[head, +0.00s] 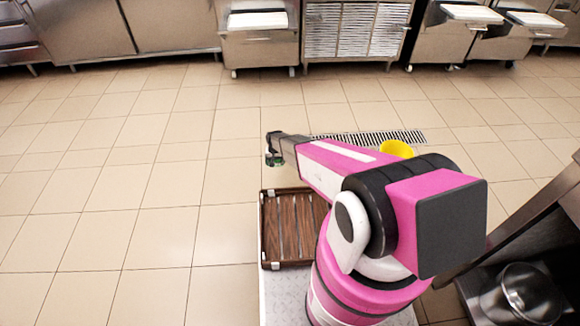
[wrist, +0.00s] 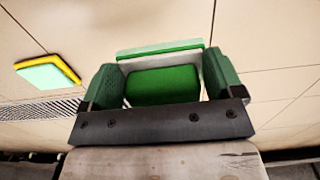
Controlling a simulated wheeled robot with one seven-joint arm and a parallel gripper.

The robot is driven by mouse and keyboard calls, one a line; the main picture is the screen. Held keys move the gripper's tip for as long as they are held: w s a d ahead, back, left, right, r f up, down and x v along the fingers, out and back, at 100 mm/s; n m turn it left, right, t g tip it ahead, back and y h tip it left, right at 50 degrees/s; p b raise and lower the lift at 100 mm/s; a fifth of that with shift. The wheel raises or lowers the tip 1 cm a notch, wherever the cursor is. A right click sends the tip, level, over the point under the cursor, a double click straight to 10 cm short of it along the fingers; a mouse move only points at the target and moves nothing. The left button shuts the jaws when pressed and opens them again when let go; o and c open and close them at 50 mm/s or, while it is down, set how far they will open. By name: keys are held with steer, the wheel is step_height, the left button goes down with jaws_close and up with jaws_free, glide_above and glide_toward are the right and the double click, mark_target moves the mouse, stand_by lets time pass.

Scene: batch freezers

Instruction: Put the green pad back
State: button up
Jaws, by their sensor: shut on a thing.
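My gripper (head: 273,158) is stretched out to the left over the open floor, beyond a brown slatted crate (head: 264,228). In the wrist view my gripper (wrist: 163,80) has its two dark green fingers apart, with a green pad (wrist: 162,86) between them. The pad has a bright green face and pale white-green edges. It is held clear above the floor tiles. In the head view the pad is too small to tell from the fingers.
A yellow object (head: 396,148) stands by a floor drain grate (head: 385,137); in the wrist view a yellow object with a pale green face (wrist: 48,73) is near the grate. Steel cabinets (head: 260,40) line the back. A metal pot (head: 520,292) is at lower right. Left floor is clear.

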glide_above(290, 168)
step_height(290, 168, down, 7)
steer(key=shift+w+r, duration=0.1)
steer(key=shift+w, duration=0.05)
steer(key=shift+f, duration=1.95)
steer(key=shift+f, duration=0.2)
steer(key=o, duration=0.6)
steer(key=shift+r, duration=0.1)
